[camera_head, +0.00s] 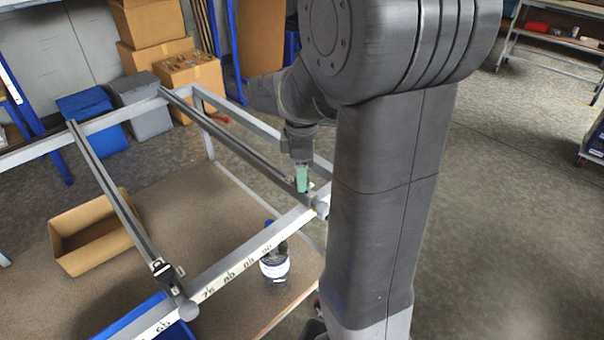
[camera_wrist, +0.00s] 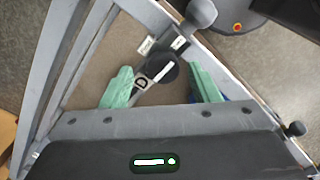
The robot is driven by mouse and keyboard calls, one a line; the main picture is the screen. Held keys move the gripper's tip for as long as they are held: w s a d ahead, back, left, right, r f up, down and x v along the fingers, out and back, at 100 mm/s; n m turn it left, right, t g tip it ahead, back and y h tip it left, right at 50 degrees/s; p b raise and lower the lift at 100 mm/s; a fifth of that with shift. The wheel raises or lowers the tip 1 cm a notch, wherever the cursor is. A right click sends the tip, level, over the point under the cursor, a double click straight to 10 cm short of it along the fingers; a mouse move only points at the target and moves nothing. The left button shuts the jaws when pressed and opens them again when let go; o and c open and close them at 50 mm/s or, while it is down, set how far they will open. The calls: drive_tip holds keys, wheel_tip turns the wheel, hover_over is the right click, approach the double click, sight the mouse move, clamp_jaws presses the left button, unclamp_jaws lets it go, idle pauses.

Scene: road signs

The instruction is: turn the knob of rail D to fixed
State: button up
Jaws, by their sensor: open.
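In the wrist view a round dark knob (camera_wrist: 163,70) with a white line across it sits on the rail, beside a plate marked D (camera_wrist: 140,83). The white line slants from lower left to upper right. Two small pale labels (camera_wrist: 148,44) (camera_wrist: 179,43) lie above the knob; their words are too small to read. My gripper (camera_wrist: 160,78) is open, with one green finger on each side of the knob and gaps between. In the head view my gripper (camera_head: 302,180) is over the near end of the right-hand rail (camera_head: 240,148); the knob is hidden there.
Another rail (camera_head: 115,200) crosses the metal frame (camera_head: 238,252) at the left. An open cardboard box (camera_head: 92,235) and a blue bin (camera_head: 150,320) are below. Open floor lies to the right.

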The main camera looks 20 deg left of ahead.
drive_tip(key=shift+s+d+f, duration=0.1)
drive_tip(key=shift+s+f, duration=0.15)
drive_tip(key=shift+f, duration=0.25)
drive_tip(key=c, duration=1)
drive_tip(key=shift+o, duration=0.2)
